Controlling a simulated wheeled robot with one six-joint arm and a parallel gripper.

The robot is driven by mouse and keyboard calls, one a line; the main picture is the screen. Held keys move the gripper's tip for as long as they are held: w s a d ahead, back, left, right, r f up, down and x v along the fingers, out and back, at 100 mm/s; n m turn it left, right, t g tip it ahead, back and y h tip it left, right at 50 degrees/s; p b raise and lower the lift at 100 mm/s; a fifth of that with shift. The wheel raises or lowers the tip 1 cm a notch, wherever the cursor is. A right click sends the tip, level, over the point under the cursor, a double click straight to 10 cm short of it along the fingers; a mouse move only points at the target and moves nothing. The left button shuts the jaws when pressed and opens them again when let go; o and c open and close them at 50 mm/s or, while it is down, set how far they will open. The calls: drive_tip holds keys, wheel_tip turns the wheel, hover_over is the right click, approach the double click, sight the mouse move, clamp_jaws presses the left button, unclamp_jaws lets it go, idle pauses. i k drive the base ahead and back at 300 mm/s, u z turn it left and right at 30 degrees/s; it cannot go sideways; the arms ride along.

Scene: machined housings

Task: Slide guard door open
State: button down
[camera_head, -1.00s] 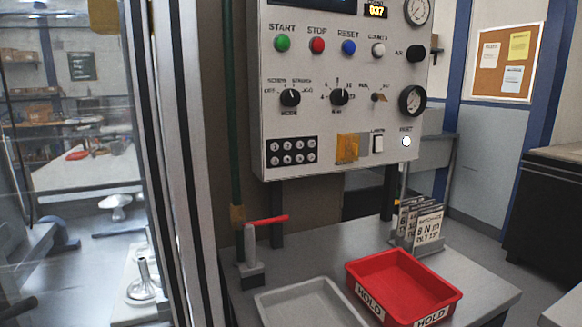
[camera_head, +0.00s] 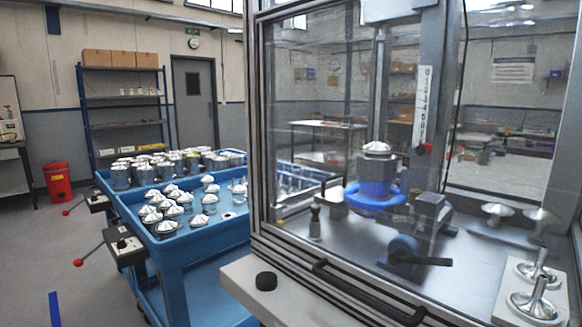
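The guard door (camera_head: 322,120) is a clear panel in a grey metal frame on the front of the machine enclosure, right of centre in the head view. A long black bar handle (camera_head: 362,293) runs along its lower front edge. Through the clear panel I see a blue fixture (camera_head: 374,198) holding a metal part with a domed top. How far the door is open or shut is hard to tell from this angle. My gripper is not in view.
A pale ledge with a black round knob (camera_head: 266,281) juts out below the enclosure. Blue carts (camera_head: 190,262) loaded with several metal parts stand to the left. Metal parts on a white plate (camera_head: 508,296) sit at the lower right. Open floor lies at far left.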

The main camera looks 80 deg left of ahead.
sight(391, 289)
drive_tip(key=u, duration=2.4)
